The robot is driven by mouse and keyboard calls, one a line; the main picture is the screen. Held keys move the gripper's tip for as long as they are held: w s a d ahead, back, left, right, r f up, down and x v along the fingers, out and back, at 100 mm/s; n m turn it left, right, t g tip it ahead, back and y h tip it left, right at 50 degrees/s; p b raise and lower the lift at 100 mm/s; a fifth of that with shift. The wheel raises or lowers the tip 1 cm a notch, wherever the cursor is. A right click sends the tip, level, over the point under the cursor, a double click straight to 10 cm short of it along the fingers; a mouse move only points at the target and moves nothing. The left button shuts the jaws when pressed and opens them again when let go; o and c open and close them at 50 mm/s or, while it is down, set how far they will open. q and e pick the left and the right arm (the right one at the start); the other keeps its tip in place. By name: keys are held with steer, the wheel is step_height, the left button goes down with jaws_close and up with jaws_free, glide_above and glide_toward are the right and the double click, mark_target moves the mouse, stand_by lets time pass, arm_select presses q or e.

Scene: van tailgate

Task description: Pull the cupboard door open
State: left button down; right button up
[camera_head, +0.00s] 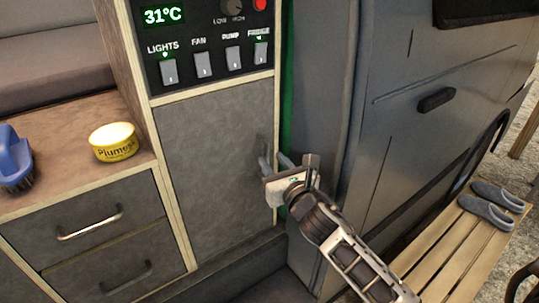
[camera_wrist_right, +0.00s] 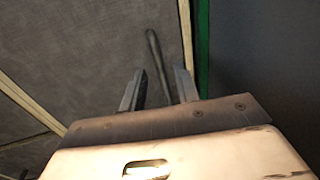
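The cupboard door (camera_head: 212,150) is a grey panel in a pale wood frame under the switch panel, and it looks shut. Its dark upright bar handle (camera_head: 262,143) is near the door's right edge, partly hidden by my right gripper (camera_head: 274,163). In the right wrist view, the handle (camera_wrist_right: 154,48) runs down into the gap between the two fingers of my right gripper (camera_wrist_right: 158,85). The fingers are apart, with a gap visible on each side of the handle. The wrist view also shows the door (camera_wrist_right: 80,50). My left gripper is not in view.
Drawers with a bar handle (camera_head: 90,224) are left of the door. A yellow tin (camera_head: 114,142) and a blue brush (camera_head: 13,158) stand on the counter above. The van's grey side door (camera_head: 400,120) and a slatted bench (camera_head: 450,250) with slippers (camera_head: 490,205) are right.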

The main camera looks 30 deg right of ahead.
steer(key=shift+w, duration=1.4)
jaws_close()
